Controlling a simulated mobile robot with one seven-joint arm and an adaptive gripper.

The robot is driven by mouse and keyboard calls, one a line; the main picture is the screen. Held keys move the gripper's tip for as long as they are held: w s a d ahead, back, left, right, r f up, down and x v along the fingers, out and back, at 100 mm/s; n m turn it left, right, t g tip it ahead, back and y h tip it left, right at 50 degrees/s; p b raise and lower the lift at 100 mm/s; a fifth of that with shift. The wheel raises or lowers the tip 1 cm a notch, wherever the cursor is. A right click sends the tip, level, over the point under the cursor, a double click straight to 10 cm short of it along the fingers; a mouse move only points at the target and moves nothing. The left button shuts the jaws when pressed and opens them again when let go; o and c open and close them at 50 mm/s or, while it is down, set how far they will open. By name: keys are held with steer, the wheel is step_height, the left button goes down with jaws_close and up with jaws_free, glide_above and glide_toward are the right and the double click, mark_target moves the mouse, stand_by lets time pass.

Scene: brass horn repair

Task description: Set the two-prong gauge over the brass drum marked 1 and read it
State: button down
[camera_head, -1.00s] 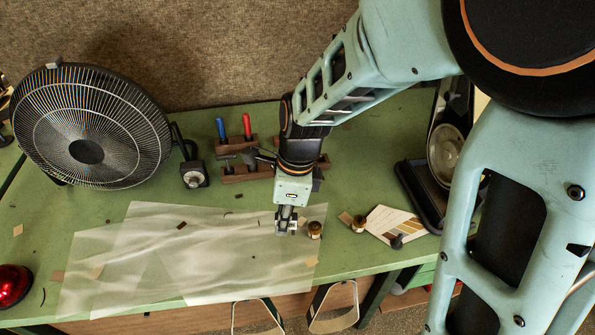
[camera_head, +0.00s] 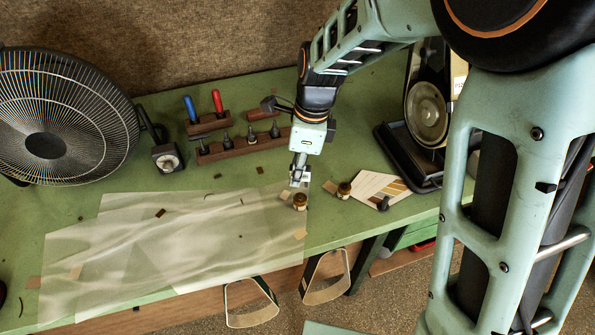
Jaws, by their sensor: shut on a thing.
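My gripper (camera_head: 299,180) points down over the bench, just behind a small brass drum (camera_head: 300,202) in the picture. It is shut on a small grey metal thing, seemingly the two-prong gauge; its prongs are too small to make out. A second brass drum (camera_head: 344,189) stands to the right. Any numbers on the drums are too small to read, so I cannot tell which is marked 1. I cannot tell whether the held thing touches the nearer drum.
A translucent sheet (camera_head: 150,250) covers the front of the green bench. Tool racks (camera_head: 228,151), a red screwdriver (camera_head: 217,102) and a blue one (camera_head: 190,108) are behind. A fan (camera_head: 45,145) stands left. A striped card (camera_head: 380,186) and a dark stand (camera_head: 405,165) are right.

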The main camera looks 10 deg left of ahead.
steer(key=shift+f+b, duration=1.05)
steer(key=shift+f, duration=0.85)
steer(key=shift+f+b, duration=0.5)
steer(key=shift+f, duration=0.6)
stand_by(0.9)
steer(key=shift+r, duration=0.1)
stand_by(0.8)
steer(key=shift+r+p, duration=2.2)
steer(key=shift+r, duration=0.3)
steer(key=shift+f, duration=0.1)
steer(key=w+d+n+h, duration=0.1)
steer(key=w+d+n, duration=0.1)
steer(key=d+n, duration=0.6)
steer(key=w+d+f+n+g, duration=0.1)
steer(key=w+d+n, duration=0.2)
steer(key=d+n, duration=0.5)
steer(key=d, duration=0.9)
steer(key=shift+w+f+g+h, duration=0.15)
steer(key=shift+w+g+h, duration=0.15)
steer(key=shift+w+h, duration=0.1)
